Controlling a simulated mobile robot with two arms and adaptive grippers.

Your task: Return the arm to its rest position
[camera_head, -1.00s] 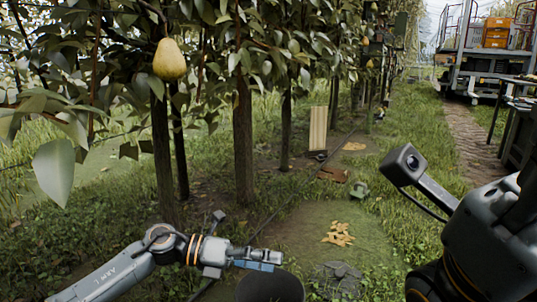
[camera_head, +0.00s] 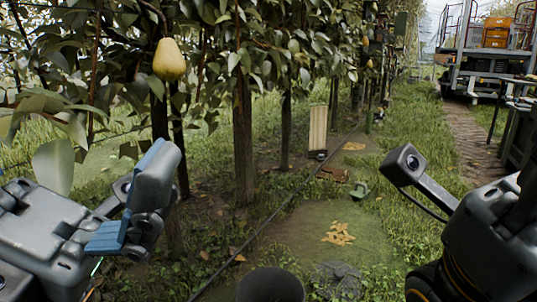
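My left gripper (camera_head: 130,205) is large and near in the lower left, raised in front of the trees. Its two blue-padded fingers stand apart, one up and one lower, with nothing seen between them. My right arm (camera_head: 490,235) is at the lower right with a camera on a bracket; its gripper fingers are not in view. A yellow pear (camera_head: 169,60) hangs from a branch at upper left, above and apart from the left gripper. A dark round bucket (camera_head: 270,285) stands at the bottom middle, cut off by the edge; its inside is hard to make out.
Tree trunks (camera_head: 243,145) stand in a row behind the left gripper. A wooden board (camera_head: 318,128) stands farther back. A cart with orange crates (camera_head: 497,32) is at the upper right. A grassy strip (camera_head: 400,130) is open in the middle.

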